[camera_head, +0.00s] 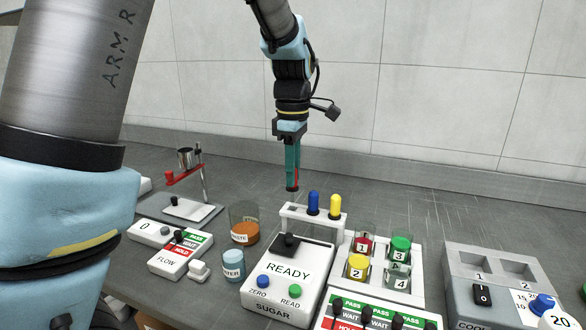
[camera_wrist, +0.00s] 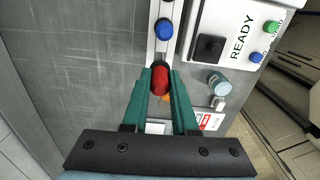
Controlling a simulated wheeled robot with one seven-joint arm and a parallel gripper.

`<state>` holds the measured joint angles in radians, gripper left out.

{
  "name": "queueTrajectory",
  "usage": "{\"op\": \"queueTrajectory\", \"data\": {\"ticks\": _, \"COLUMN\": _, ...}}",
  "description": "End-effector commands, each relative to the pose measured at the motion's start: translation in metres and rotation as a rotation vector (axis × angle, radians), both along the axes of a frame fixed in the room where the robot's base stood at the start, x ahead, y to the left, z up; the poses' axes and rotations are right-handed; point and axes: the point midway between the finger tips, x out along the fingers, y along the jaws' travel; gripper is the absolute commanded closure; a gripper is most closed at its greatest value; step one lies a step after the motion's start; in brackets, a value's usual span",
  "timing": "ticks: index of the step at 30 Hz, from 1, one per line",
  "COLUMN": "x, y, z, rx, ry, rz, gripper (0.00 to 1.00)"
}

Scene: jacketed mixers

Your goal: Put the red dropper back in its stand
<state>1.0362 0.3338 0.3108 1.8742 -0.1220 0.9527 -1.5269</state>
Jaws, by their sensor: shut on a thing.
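My gripper (camera_head: 292,184) points down and is shut on the red dropper (camera_wrist: 160,80), which sits between its green fingertips in the wrist view. In the head view only a thin red strip of the dropper (camera_head: 297,178) shows between the fingers. The white dropper stand (camera_head: 290,216) is behind the READY box and holds a blue dropper (camera_head: 313,203) and a yellow dropper (camera_head: 335,206). Its left end holds no dropper. The gripper is above and near that left end. In the wrist view the blue dropper (camera_wrist: 164,29) stands beyond the red one, on the stand.
The READY sugar box (camera_head: 289,270) stands in front of the stand. A jar of orange content (camera_head: 245,232) and a water jar (camera_head: 233,265) are to its left. A rack of numbered colour-capped jars (camera_head: 379,262) is to its right. The table behind the stand is clear.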

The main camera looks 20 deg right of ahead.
Motion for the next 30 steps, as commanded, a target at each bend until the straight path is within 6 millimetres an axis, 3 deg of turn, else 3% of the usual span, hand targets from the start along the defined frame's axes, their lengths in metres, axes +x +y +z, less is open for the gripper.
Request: {"op": "queueTrajectory", "data": {"ticks": 30, "x": 0.0, "y": 0.0, "z": -0.047, "rx": 0.0, "ry": 0.0, "rz": -0.001, "gripper": 1.0}}
